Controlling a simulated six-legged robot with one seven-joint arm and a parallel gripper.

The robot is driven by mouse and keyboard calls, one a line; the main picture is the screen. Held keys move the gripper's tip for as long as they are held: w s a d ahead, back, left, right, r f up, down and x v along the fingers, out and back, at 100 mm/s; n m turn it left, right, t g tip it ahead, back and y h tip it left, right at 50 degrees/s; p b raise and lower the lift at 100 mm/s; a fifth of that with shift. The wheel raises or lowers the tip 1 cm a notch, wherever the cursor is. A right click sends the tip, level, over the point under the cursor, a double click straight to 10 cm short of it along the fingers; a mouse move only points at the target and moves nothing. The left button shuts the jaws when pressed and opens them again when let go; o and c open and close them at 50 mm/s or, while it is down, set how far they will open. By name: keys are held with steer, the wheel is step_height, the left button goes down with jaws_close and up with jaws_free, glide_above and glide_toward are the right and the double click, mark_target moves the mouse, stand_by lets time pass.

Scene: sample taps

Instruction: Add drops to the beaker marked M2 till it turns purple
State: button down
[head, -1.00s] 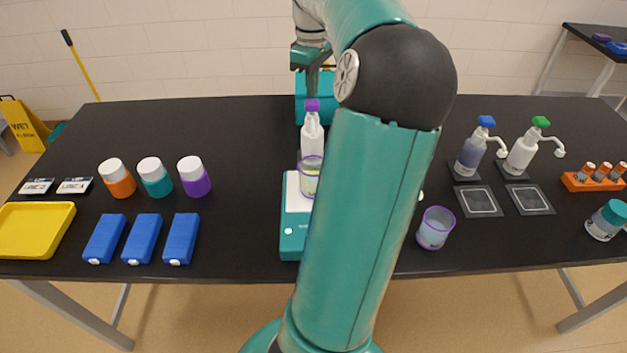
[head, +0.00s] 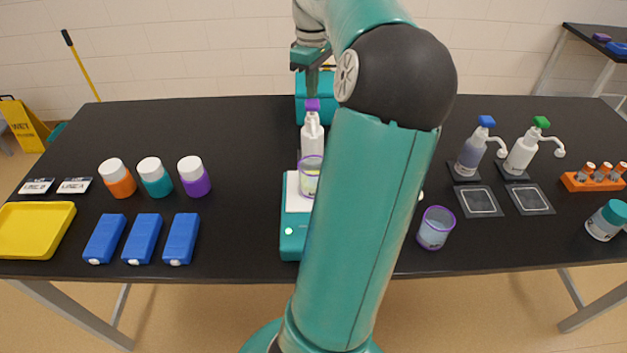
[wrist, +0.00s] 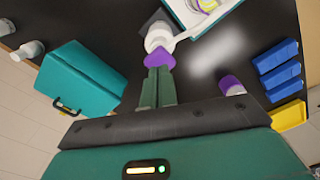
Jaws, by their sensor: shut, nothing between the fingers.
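A white dispenser bottle with a purple pump head (head: 312,118) stands behind the teal scale (head: 294,243). A clear beaker with a purple rim and pale yellow liquid (head: 309,183) stands on the scale's white plate, partly hidden by my arm. My gripper (head: 312,94) is shut and empty, pointing down just above the purple head. In the wrist view my fingertips (wrist: 158,70) reach the purple head (wrist: 159,60); I cannot tell whether they touch. The beaker on the scale shows in part at the top (wrist: 205,5). No M2 mark is readable.
Another purple-rimmed beaker (head: 435,229) stands right of my arm. Blue-topped (head: 473,155) and green-topped (head: 525,150) dispensers stand further right by empty dark pads. Capped jars (head: 155,177), blue boxes (head: 142,239) and a yellow tray (head: 34,230) are left. A teal case (head: 302,105) stands behind.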

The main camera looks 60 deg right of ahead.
steer(key=shift+f, duration=0.2)
steer(key=shift+f, duration=1.25)
steer(key=shift+r, duration=1.45)
step_height(320, 180, up, 6)
stand_by(0.3)
stand_by(0.4)
